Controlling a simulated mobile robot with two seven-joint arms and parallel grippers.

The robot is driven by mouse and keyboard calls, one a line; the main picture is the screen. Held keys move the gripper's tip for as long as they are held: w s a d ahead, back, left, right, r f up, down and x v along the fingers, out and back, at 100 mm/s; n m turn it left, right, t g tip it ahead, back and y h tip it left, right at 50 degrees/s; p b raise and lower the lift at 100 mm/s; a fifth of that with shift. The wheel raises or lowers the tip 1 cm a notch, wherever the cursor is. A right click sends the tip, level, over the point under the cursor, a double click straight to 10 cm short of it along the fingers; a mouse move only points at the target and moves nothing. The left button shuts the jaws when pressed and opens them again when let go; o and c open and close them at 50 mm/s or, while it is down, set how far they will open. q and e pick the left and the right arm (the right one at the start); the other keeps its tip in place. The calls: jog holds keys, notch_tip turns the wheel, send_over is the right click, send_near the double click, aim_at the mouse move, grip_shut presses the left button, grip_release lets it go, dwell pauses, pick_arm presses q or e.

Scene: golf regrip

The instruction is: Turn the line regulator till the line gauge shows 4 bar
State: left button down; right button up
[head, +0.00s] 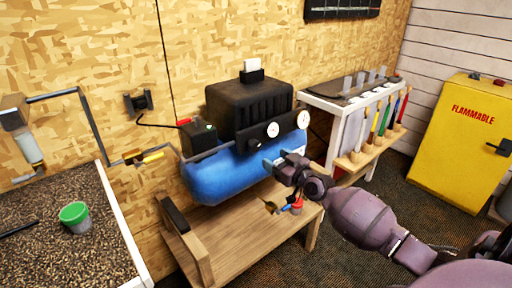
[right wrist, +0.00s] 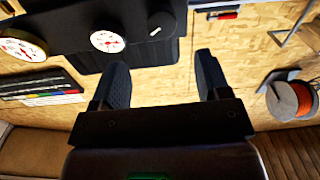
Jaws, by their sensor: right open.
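The compressor has a blue tank (head: 222,176) and a black front panel with two round white gauges, the left gauge (head: 273,129) and the right gauge (head: 303,119). In the right wrist view, upside down, the same gauges show as the middle gauge (right wrist: 108,40) and the far-left gauge (right wrist: 22,45). A dark knob with a white mark (right wrist: 159,29) sits beside them. The needle readings are too small to tell, and so is which gauge is the line gauge. My right gripper (head: 277,163) is open and empty, in front of the tank below the panel. My left gripper is out of view.
The compressor stands on a wooden bench (head: 240,232). A red-and-blue fitting (head: 295,205) is just below my right gripper. A rack of coloured-handled tools (head: 372,140) and a yellow cabinet (head: 463,140) stand right. A gravel-topped table (head: 60,235) with a green-rimmed cup (head: 75,217) is left.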

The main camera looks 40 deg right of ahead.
aim_at(257, 148)
jog(key=w, duration=0.2)
jog(key=w+b, duration=0.1)
jog(key=w, duration=0.2)
jog(key=w+a, duration=0.1)
jog(key=w, duration=0.2)
jog(key=shift+w+f, duration=0.15)
jog(key=shift+f, duration=0.1)
jog(key=shift+w+a+r+b, duration=0.1)
jog(key=shift+w+b, duration=0.2)
jog(key=shift+w, duration=0.6)
jog(key=shift+c, duration=0.2)
jog(key=c, duration=0.9)
jog(key=shift+m, duration=0.4)
